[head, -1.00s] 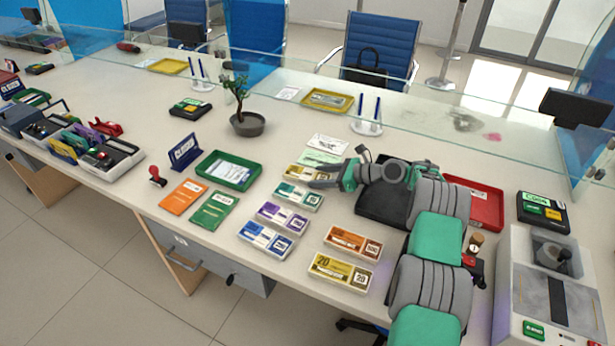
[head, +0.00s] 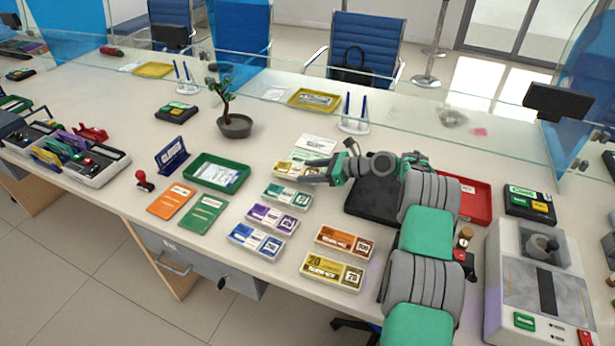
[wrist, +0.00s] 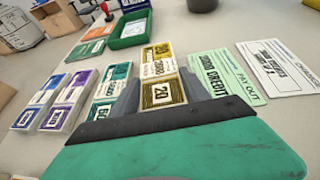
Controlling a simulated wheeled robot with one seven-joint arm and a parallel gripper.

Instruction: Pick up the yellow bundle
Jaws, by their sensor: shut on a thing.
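A yellow bundle (head: 287,168) marked 20 lies at the back of a column of banded bundles, partly hidden by my fingers in the head view. It also shows in the wrist view (wrist: 158,62), between my fingers. My gripper (head: 312,170) is shut on it from the right side; the wrist view shows a finger along each side (wrist: 158,92). The bundle is level, at or very near the counter; any gap under it cannot be told. A second yellow bundle (head: 333,271) marked 20 lies at the front of the counter.
Green (head: 288,195), purple (head: 272,218) and blue (head: 256,240) bundles lie just in front of the held one. Printed slips (head: 315,145) lie behind it. A green tray (head: 243,184) stands to the left, an orange bundle (head: 345,241) nearer the front.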

